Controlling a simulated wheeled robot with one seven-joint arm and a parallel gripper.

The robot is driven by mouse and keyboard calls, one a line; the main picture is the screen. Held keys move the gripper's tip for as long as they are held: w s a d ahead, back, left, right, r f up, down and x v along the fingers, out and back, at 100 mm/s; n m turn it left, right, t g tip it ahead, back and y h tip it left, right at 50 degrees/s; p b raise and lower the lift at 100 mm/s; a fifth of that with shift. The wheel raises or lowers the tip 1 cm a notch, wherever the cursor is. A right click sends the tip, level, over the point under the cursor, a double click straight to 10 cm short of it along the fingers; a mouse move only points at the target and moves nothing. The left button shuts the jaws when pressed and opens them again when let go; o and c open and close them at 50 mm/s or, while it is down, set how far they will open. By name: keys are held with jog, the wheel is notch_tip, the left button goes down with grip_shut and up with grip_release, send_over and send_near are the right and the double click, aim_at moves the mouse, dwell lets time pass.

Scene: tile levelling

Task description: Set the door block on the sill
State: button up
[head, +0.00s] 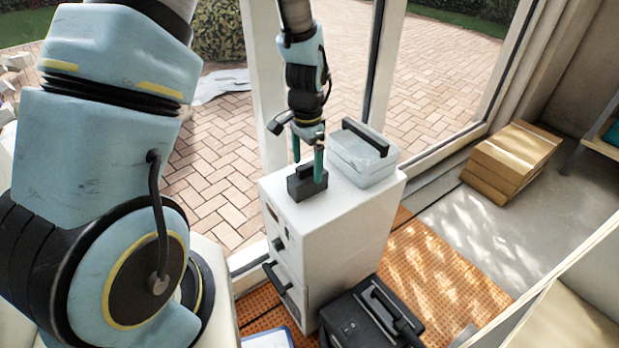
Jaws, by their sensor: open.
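A small dark block (300,188), which looks like the door block, sits on top of a white cabinet (335,215) near its left corner. My gripper (307,171) reaches down from above with two teal fingers. It is open, with one finger in front of the block's right part and the other behind its upper left. I cannot tell whether either finger touches the block. A pale low ledge (450,148) along the foot of the glass looks like the sill.
A pale grey case with a dark handle (364,155) stands on the cabinet just right of my gripper. A black case (365,320) stands on the floor in front. Stacked brown boxes (512,160) lie at the right. Orange matting (445,265) covers open floor.

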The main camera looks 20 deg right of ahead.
aim_at(308, 180)
jog(key=shift+f+p, duration=1.05)
jog(key=shift+f, duration=2.05)
grip_shut()
jog(key=shift+d, duration=0.1)
